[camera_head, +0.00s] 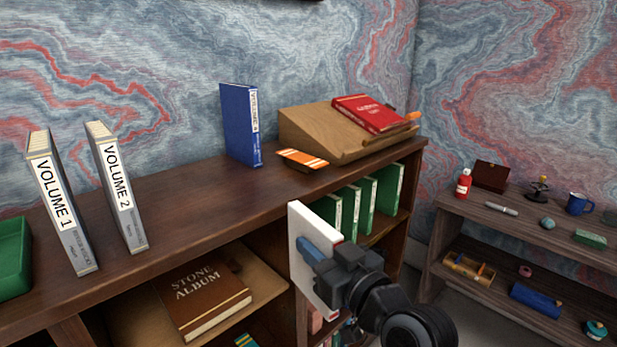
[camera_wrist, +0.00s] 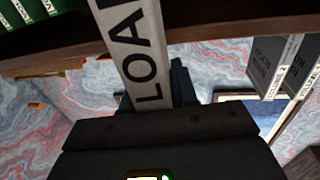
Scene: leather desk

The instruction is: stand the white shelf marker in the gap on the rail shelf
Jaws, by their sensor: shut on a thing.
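The white shelf marker (camera_head: 301,222) is upright in my gripper (camera_head: 318,256), in front of the bookcase's edge in the head view. In the wrist view the marker (camera_wrist: 108,12) shows black letters reading "LOA", with the rest cut off or hidden. My gripper is shut on it; a dark finger (camera_wrist: 180,82) shows beside it in the wrist view. Several green books (camera_head: 366,203) stand in the shelf bay under the top, behind and right of the marker. They also show in the wrist view (camera_wrist: 30,10). The marker hides part of this bay, and I cannot make out the gap clearly.
On the bookcase top (camera_head: 190,205) stand Volume 1 (camera_head: 60,205), Volume 2 (camera_head: 120,190) and a blue Volume 4 (camera_head: 240,125). A wooden slope (camera_head: 310,130) bears a red book (camera_head: 368,113). A Stone Album (camera_head: 200,295) lies in the lower left bay. A low shelf stands right.

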